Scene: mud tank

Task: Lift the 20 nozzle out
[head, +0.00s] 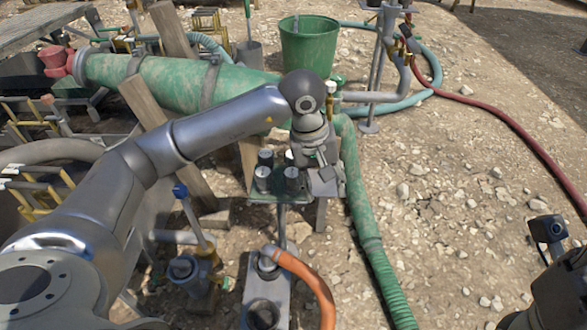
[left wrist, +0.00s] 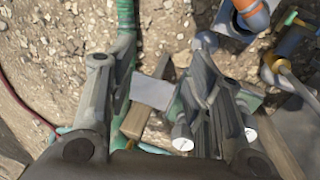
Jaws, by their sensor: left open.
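Several short dark nozzles with pale round tops stand in a small green rack (head: 285,197). Three show in the head view: a front left nozzle (head: 263,178), a front right nozzle (head: 292,178) and a back nozzle (head: 265,157). No number is readable, so I cannot tell which is the 20 nozzle. My left gripper (head: 322,178) is open over the rack's right side and hides part of it. In the left wrist view the rack (left wrist: 173,108) and pale nozzle tops (left wrist: 183,144) lie around the right finger; nothing is clearly between the fingers.
A large green pipe (head: 165,82) and wooden posts stand behind the rack. A green hose (head: 362,215) runs close on its right. An orange hose (head: 312,278) and a blue-handled valve (head: 190,205) are in front. Stony ground at the right is mostly clear.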

